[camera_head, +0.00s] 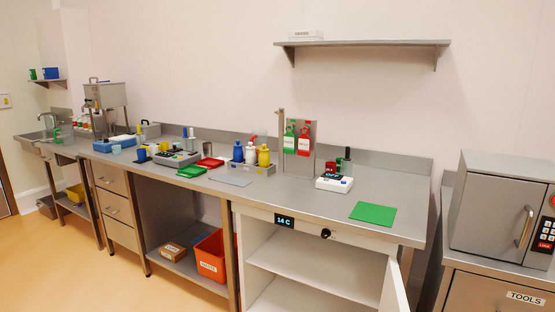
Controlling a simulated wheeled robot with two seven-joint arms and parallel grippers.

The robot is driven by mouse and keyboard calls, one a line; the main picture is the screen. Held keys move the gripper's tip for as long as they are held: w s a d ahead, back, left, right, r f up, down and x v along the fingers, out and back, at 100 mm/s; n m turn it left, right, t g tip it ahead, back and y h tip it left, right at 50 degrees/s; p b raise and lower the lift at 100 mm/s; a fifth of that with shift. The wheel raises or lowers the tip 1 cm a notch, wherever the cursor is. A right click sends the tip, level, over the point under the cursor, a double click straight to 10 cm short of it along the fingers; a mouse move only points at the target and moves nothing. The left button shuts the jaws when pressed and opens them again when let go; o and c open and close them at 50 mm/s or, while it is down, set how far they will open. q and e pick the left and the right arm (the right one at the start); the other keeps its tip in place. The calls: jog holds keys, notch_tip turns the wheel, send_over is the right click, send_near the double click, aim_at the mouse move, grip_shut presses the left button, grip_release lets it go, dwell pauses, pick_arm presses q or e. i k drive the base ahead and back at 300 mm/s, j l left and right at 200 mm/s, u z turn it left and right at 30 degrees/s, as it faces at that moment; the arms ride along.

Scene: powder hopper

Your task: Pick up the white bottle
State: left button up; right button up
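The white bottle (251,154) stands upright in a grey holder (250,168) on the steel counter, and its top looks red. A blue bottle (238,152) stands to its left and a yellow bottle (264,156) to its right, close beside it. Neither of my grippers shows in the head view, and nothing is seen touching the white bottle. Its lower part is hidden by the holder.
A stand with green and red tags (298,139) rises to the right, with a white device (335,183) beyond. A green mat (373,213) lies near the counter's right end. A cabinet door (395,286) hangs open below.

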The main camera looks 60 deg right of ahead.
aim_at(251, 155)
jog(key=i+z, duration=0.45)
jog(key=z, duration=0.3)
jog(key=i+z, duration=0.35)
jog(key=i+l+z, duration=0.1)
jog(key=i+z, duration=0.25)
jog(key=z, duration=0.35)
jog(key=i+j, duration=0.25)
jog(key=j, duration=0.2)
jog(key=i+j+z, duration=0.15)
jog(key=j, duration=0.3)
jog(key=i+j, duration=0.35)
jog(key=j, duration=0.15)
jog(key=i+j+z, duration=0.15)
jog(key=j, duration=0.3)
jog(key=i+j, duration=0.3)
jog(key=j, duration=0.2)
jog(key=i+j+z, duration=0.15)
jog(key=j, duration=0.35)
jog(key=i+j, duration=0.25)
jog(key=j, duration=0.3)
jog(key=i+j+z, duration=0.1)
jog(key=j, duration=0.4)
jog(key=i, duration=0.05)
